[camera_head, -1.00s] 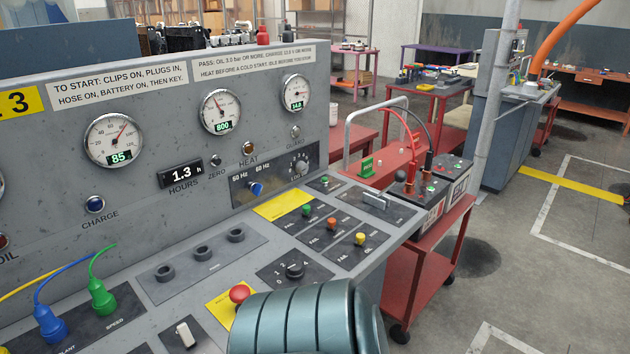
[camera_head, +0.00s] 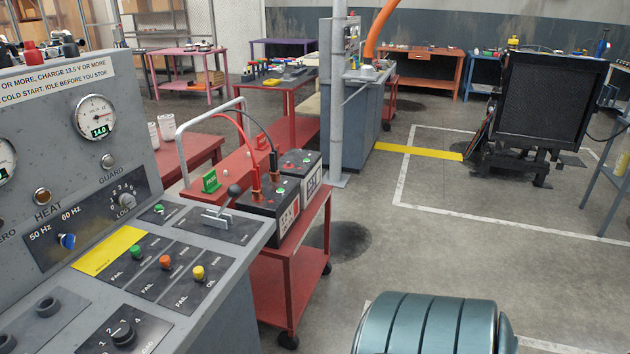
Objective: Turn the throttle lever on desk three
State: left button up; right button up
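A lever with a dark round knob (camera_head: 234,190) stands in a pale slotted plate (camera_head: 217,221) near the desk's right end, beside the battery cart. It looks like the throttle lever, but its label is not readable. Neither gripper is in view, and nothing is seen touching the lever.
A red cart (camera_head: 290,265) carrying batteries (camera_head: 272,213) with red and black cables stands against the desk's right side. Green, orange and yellow knobs sit near the lever. Open floor (camera_head: 440,265) lies to the right, before a black radiator-like unit (camera_head: 543,100).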

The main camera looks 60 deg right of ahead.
aim_at(234, 191)
jog(key=l+z, duration=0.1)
jog(key=z, duration=0.3)
jog(key=k+l+z, duration=0.1)
jog(key=z, duration=0.25)
jog(key=l+z, duration=0.2)
jog(key=z, duration=0.2)
jog(key=l+z, duration=0.1)
jog(key=z, duration=0.3)
jog(key=l+z, duration=0.45)
